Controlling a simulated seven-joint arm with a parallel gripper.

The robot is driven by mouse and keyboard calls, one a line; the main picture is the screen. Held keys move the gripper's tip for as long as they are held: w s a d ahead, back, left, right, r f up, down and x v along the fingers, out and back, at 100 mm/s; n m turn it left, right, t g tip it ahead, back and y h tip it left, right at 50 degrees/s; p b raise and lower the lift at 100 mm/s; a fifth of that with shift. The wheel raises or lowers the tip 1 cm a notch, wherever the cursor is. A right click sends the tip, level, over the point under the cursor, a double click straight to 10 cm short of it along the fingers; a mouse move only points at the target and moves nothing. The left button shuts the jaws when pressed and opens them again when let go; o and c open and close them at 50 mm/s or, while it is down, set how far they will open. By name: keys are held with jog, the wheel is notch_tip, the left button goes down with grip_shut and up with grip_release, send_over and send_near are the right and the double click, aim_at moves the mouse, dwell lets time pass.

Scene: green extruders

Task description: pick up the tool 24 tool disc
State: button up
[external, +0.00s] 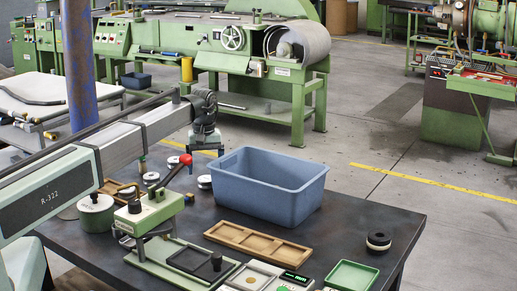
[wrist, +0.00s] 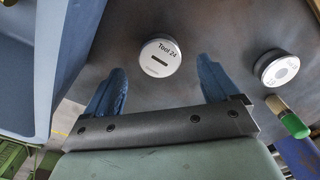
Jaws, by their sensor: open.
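The tool 24 disc (wrist: 160,57) is a round silver-white disc with a dark slot and "Tool 24" printed on top. It lies flat on the dark table in the wrist view. My gripper (wrist: 160,66) is open, with its two blue fingers spread on either side of the disc in the picture; nothing is between them. In the external view my gripper (external: 206,150) hangs above the table at the left of the blue bin. A pale disc (external: 205,181) lies below it by the bin; its label cannot be read there, but its place fits the tool 24 disc.
The blue bin (external: 269,187) stands close by; its wall (wrist: 58,60) shows at left in the wrist view. A green press with a red knob (external: 154,208) stands in front.

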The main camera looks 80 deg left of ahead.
aim_at(206, 178)
jog(key=shift+f, duration=1.95)
jog(key=shift+c, duration=0.5)
jog(key=c, duration=1.2)
jog(key=shift+c, duration=0.6)
jog(key=shift+r, duration=0.15)
